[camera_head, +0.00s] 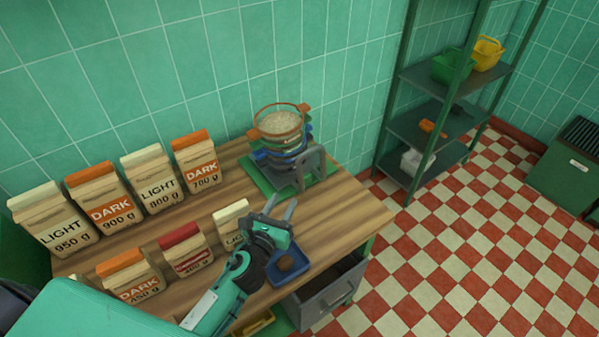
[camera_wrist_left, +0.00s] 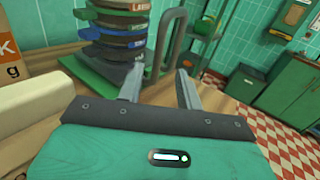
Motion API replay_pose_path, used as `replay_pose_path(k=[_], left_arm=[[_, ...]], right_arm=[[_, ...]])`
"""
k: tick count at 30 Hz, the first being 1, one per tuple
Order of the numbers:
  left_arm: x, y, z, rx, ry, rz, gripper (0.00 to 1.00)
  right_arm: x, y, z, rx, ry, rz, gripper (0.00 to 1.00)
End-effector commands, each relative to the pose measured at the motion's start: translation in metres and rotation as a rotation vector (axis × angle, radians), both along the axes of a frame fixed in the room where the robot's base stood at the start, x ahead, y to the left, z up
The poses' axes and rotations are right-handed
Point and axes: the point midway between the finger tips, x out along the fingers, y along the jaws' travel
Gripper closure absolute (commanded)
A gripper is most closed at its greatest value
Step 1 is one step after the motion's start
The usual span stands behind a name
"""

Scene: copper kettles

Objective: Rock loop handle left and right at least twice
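The grey loop handle (camera_head: 313,158) stands at the front right of a stack of round sieves (camera_head: 282,146) on a green base (camera_head: 260,178). In the left wrist view the loop handle (camera_wrist_left: 181,30) rises just beyond the fingers, close to upright with a slight lean to the right. My left gripper (camera_head: 281,206) is open and empty, its fingers pointing toward the handle; it also shows in the left wrist view (camera_wrist_left: 160,76). The fingers look apart from the handle, though the exact gap is hard to judge. My right gripper is not in view.
Paper bags marked LIGHT and DARK (camera_head: 105,203) stand left on the wooden table (camera_head: 225,185). A grey drawer (camera_head: 328,298) stands open at the front. A shelf (camera_head: 420,125) stands right.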

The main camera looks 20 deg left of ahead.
Motion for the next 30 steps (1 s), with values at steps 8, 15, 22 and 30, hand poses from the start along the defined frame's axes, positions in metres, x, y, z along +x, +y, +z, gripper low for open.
replay_pose_path(k=[8, 15, 22, 30], left_arm=[[0.051, -0.004, 0.004, -0.005, -0.002, 0.001, 0.64], [0.094, -0.007, 0.003, -0.007, 0.000, 0.002, 0.64], [0.119, -0.009, 0.001, -0.007, 0.001, 0.001, 0.64], [0.125, -0.009, 0.001, -0.006, -0.001, 0.000, 0.64]], right_arm=[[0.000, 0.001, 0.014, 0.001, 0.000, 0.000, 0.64], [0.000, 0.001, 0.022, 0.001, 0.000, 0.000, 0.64], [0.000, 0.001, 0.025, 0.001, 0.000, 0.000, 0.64], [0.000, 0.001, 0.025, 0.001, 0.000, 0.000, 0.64]])
